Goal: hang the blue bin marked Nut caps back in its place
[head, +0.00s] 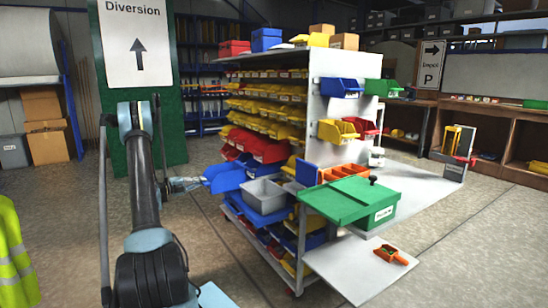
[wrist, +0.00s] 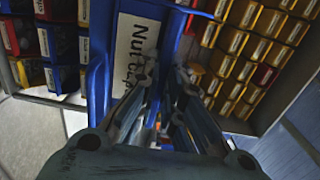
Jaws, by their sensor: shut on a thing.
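The blue bin marked Nut caps (head: 222,178) is at the left side of the shelf rack in the head view, at the end of my arm. In the wrist view the bin (wrist: 97,85) is close and tilted, with its white label partly covered by the fingers. My gripper (head: 186,185) is shut on the bin; its fingers (wrist: 165,105) also show in the wrist view. The exact contact and the bin's inside are hidden.
The rack holds rows of yellow bins (head: 265,108), with red bins (head: 262,146) below. A grey bin (head: 264,195) stands just right of the held bin. The white end panel (head: 322,98) carries several coloured bins.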

